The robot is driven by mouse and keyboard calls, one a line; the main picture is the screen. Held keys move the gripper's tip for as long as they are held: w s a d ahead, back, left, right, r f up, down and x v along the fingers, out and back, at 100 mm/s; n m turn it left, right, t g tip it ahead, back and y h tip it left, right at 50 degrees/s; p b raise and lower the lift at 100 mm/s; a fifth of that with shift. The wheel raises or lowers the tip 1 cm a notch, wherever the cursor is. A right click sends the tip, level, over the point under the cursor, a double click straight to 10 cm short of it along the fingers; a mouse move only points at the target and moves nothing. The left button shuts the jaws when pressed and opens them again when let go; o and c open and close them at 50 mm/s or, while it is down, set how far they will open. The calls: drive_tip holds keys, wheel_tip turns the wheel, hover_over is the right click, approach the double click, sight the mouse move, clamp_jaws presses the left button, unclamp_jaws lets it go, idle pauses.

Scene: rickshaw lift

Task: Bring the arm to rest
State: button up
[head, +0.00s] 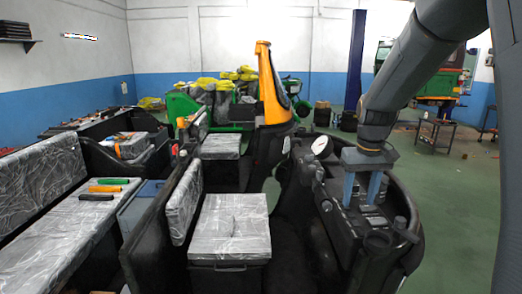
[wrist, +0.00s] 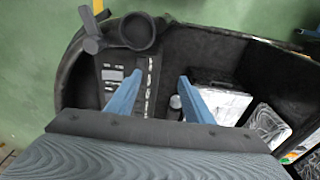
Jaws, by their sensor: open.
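My gripper (head: 361,190) hangs from my arm at the right of the head view, above the black dashboard (head: 400,238) of the rickshaw. Its two blue fingers point down and stand apart with nothing between them. In the wrist view my gripper (wrist: 160,80) is also open and empty, over the dashboard with its switch panel (wrist: 112,75) and round cup holder (wrist: 138,31). I cannot tell whether the fingertips touch the dashboard.
A white gauge (head: 321,146) stands left of my gripper. The wrapped front seat (head: 230,228) and a long wrapped bench (head: 62,235) with screwdrivers (head: 106,188) lie further left. A yellow and black part (head: 268,85) rises behind. Green floor (head: 455,200) is open at right.

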drive_tip(key=s+a+f+t, duration=0.1)
drive_tip(key=s+a+f, duration=0.25)
drive_tip(key=s, duration=0.65)
drive_tip(key=s+a+f, duration=0.3)
drive_tip(key=s+a, duration=0.2)
drive_tip(key=s, duration=0.5)
wheel_tip(320, 180, down, 12)
drive_tip(key=g+b, duration=0.1)
drive_tip(key=b, duration=0.9)
drive_tip(key=shift+w, duration=0.4)
drive_tip(key=shift+r, duration=0.1)
